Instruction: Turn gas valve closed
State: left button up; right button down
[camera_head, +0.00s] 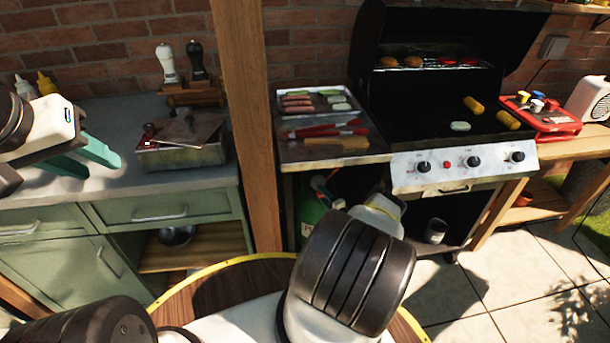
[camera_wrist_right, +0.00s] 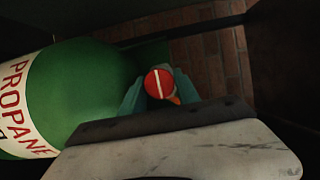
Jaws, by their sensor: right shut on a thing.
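The gas valve is a round red knob (camera_wrist_right: 159,83) with a white line across it, close to upright in the right wrist view. The green propane tank (camera_wrist_right: 92,92) lies to its left there; part of the tank (camera_head: 311,222) also shows under the grill's side shelf in the head view. My right gripper (camera_wrist_right: 161,92) is shut on the red knob, with a teal finger on each side. My left gripper (camera_head: 95,160) has teal fingers standing apart and is empty, above the left counter.
The grill (camera_head: 435,120) stands open with food on it, its knobs on the front panel (camera_head: 465,163). A food tray (camera_head: 318,101) sits on its side shelf. A wooden post (camera_head: 247,110) stands left of the grill. A metal box (camera_head: 181,145) is on the left counter.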

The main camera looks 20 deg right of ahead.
jog(key=c, duration=0.9)
grip_release()
jog(key=shift+d, duration=0.1)
jog(key=shift+c, duration=0.2)
jog(key=s+d, duration=0.1)
jog(key=s, duration=0.6)
jog(key=shift+s, duration=0.35)
